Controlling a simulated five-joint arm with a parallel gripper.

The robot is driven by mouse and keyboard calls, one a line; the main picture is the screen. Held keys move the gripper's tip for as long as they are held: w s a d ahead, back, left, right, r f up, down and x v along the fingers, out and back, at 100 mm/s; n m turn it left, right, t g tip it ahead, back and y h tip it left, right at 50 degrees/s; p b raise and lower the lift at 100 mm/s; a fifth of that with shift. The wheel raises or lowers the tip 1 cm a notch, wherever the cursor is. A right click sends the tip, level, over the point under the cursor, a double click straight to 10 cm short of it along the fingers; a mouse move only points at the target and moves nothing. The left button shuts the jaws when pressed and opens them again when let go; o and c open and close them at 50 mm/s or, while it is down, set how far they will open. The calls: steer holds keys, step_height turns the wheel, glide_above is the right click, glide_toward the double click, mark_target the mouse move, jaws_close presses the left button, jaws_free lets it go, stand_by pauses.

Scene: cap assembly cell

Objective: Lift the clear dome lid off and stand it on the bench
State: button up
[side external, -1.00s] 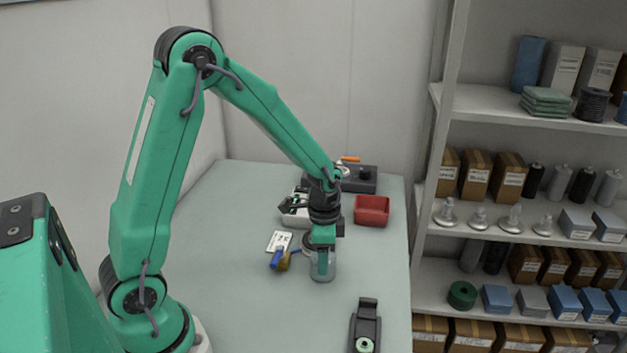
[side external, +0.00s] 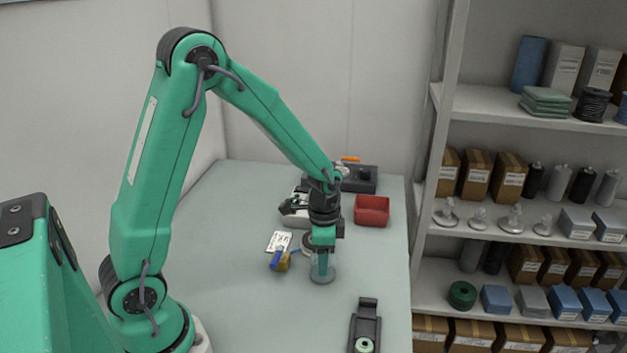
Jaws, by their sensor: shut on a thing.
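The clear dome lid (side external: 324,279) is a see-through, pale grey shape around the lower end of my gripper, in the middle of the bench. My gripper (side external: 322,268) points straight down and is shut on the lid. The lid's lower rim looks at or very near the bench top; I cannot tell if it touches. Just behind my gripper is a small round pale part (side external: 307,241), partly hidden by the gripper.
A blue and yellow item (side external: 279,261) and a white card (side external: 279,241) lie left of the lid. A red bin (side external: 372,211) stands behind right. A dark fixture (side external: 366,322) is at the front right. The bench (side external: 235,300) is clear at front left.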

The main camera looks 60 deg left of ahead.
steer(key=o, duration=1.1)
steer(key=shift+o, duration=0.2)
steer(key=shift+r, duration=3.45)
steer(key=shift+r, duration=0.1)
